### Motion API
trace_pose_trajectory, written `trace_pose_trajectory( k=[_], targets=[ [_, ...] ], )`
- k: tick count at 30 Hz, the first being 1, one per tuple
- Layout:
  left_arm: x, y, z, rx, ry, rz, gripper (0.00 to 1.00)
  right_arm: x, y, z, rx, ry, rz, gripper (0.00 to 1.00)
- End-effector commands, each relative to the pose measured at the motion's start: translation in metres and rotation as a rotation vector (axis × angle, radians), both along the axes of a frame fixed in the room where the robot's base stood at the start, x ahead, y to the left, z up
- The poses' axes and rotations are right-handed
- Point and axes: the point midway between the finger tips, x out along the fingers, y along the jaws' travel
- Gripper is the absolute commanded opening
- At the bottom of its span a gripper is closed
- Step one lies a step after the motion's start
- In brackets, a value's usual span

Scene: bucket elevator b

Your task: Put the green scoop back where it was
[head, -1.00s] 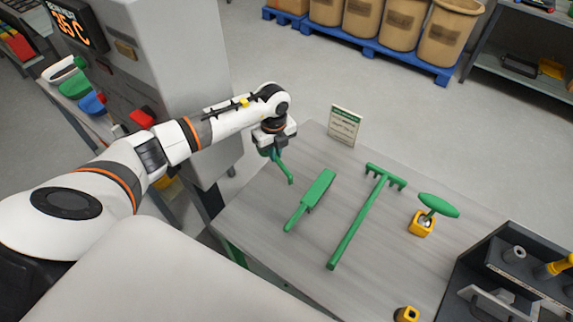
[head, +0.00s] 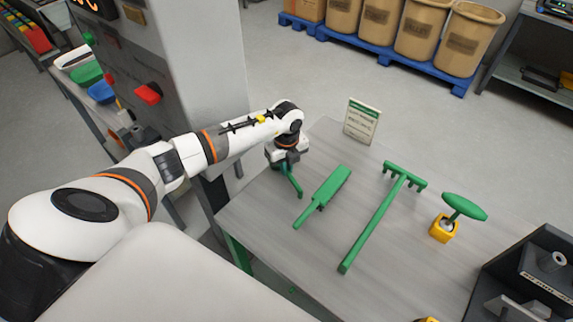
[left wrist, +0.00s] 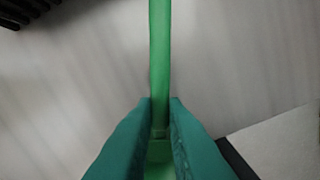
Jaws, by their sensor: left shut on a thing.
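My left gripper (head: 287,163) is low over the far left edge of the grey table (head: 270,235). Its teal fingers (left wrist: 160,125) are shut on a green rod-like handle, which I take as the green scoop (head: 294,184). In the left wrist view the scoop's handle (left wrist: 160,55) runs straight out from between the fingers. In the head view it slants down toward the tabletop; I cannot tell if it touches. The rest of the scoop is hidden by the gripper. My right gripper is not in view.
To the right on the table lie a green paddle-shaped tool (head: 325,195) and a green rake (head: 378,220). A green-topped tool stands in a yellow holder (head: 443,229). A small sign (head: 361,121) stands at the back edge. A grey cabinet (head: 195,55) rises close behind my left arm.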

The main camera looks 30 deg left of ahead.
Motion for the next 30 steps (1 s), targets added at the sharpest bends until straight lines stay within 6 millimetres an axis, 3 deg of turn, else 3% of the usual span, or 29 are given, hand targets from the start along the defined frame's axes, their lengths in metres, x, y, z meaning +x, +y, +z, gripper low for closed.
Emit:
trace_pose_trajectory(
  k=[5,6,10,22,30],
  targets=[
    [0.0,0.0,-0.002,0.0,0.0,0.0,0.0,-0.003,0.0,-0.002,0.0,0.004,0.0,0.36],
    [0.0,0.0,-0.003,0.0,0.0,0.0,0.13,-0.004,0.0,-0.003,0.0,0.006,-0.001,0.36],
    [0.0,0.0,-0.002,0.0,0.0,0.0,0.34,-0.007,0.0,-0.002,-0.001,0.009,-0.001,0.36],
    [0.0,0.0,0.004,0.0,0.0,0.0,0.34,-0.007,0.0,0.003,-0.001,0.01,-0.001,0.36],
    [0.0,0.0,0.04,0.0,-0.001,0.0,0.34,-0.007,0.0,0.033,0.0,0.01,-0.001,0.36]
  ],
)
